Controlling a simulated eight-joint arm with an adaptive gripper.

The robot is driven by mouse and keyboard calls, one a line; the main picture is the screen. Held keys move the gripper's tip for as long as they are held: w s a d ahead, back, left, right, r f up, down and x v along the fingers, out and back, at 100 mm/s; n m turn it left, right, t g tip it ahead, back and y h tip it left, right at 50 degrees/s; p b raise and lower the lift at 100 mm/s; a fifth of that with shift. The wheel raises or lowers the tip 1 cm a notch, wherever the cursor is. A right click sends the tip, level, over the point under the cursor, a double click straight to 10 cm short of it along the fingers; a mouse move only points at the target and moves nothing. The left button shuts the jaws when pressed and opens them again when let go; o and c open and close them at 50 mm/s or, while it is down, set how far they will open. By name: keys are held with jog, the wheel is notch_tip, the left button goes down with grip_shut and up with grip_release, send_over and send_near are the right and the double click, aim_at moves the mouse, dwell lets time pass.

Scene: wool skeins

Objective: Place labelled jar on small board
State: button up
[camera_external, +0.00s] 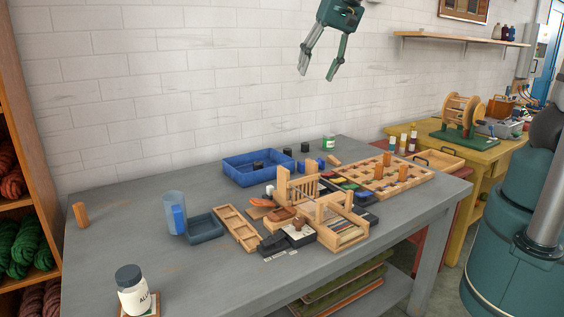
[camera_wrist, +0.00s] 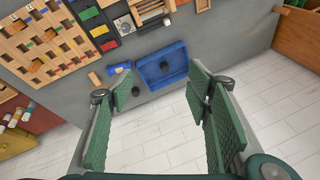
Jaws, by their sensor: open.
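A white jar with a dark lid and a printed label (camera_external: 133,292) stands upright at the table's front left corner. A small wooden board (camera_external: 154,304) shows under and beside it; the jar appears to rest on it, though its base is partly hidden by the frame's lower edge. My gripper (camera_external: 317,73) is open and empty, high above the back of the table and far from the jar. In the wrist view its spread fingers (camera_wrist: 164,84) have nothing between them. I do not make out the jar or board in the wrist view.
A blue tray (camera_external: 236,176) holds a dark round item; it also shows in the wrist view (camera_wrist: 150,77). The table's left side is mostly clear.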

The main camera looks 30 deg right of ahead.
jog(key=s+d+f+n+t+h, duration=0.1)
jog(key=s+d+f+n, duration=0.1)
jog(key=s+d, duration=0.6)
jog(key=s+d+f+n+t+h, duration=0.1)
jog(key=s+d, duration=0.7)
jog(key=d, duration=1.2)
jog(key=shift+s+f+n+t, duration=0.2)
jog(key=shift+f+n+t, duration=0.4)
jog(key=shift+f, duration=0.05)
